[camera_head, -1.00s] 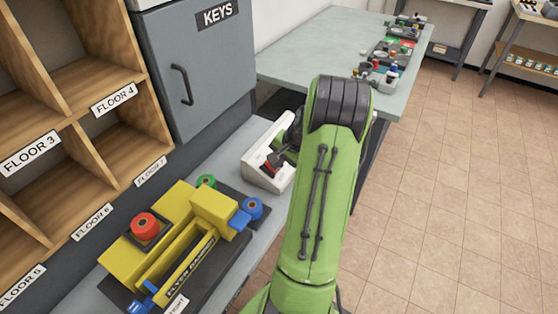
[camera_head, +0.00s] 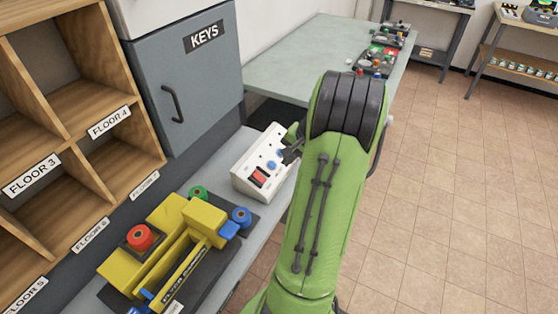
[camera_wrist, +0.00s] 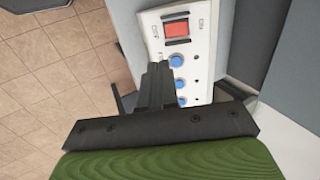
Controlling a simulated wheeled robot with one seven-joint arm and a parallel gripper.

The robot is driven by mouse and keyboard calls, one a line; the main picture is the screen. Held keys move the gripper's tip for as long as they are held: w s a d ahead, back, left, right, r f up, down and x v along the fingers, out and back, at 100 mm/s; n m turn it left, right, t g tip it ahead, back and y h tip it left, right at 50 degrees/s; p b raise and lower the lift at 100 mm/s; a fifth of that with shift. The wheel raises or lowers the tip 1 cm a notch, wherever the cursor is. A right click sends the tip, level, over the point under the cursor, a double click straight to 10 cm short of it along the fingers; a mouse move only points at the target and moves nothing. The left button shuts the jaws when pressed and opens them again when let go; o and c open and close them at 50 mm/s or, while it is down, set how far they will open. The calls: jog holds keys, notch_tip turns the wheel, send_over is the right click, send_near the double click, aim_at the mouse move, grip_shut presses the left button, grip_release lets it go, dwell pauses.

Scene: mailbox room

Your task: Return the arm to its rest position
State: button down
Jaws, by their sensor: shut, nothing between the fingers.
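My green arm reaches forward across the middle of the head view. My gripper (camera_head: 291,150) is mostly hidden behind the arm there, close to the right side of a white control box. In the wrist view my gripper (camera_wrist: 157,72) is shut and empty, its fingers together in front of the box. The white control box (camera_head: 246,168) has a red rocker switch and blue buttons on its top. In the wrist view the box (camera_wrist: 203,50) shows the red switch (camera_wrist: 177,28) clear of the fingers. I cannot tell whether the fingertips touch the box.
A yellow machine (camera_head: 160,262) with red, green and blue knobs stands on the bench at left. Wooden floor-labelled pigeonholes (camera_head: 75,90) and a grey KEYS cabinet (camera_head: 185,70) rise behind. A table (camera_head: 300,65) stands beyond. The tiled floor (camera_head: 450,200) at right is open.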

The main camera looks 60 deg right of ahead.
jog(key=shift+s+r, duration=0.3)
jog(key=shift+r, duration=0.1)
dwell(0.3)
jog(key=w+a+r+n+p, duration=0.1)
jog(key=w+a+r+n, duration=0.15)
jog(key=a+r, duration=0.4)
jog(key=w+a+r+n+g+h, duration=0.1)
jog(key=a+r+n, duration=0.25)
jog(key=a, duration=0.65)
jog(key=w+a+r+n+p, duration=0.1)
jog(key=a+r+n, duration=0.3)
jog(key=a, duration=0.4)
jog(key=s+a+r+n+t+p, duration=0.1)
jog(key=s+a+r+n, duration=0.1)
jog(key=s+a+n, duration=0.4)
jog(key=s+a, duration=0.4)
jog(key=shift+s+a+n, duration=0.35)
jog(key=shift+a+n, duration=0.05)
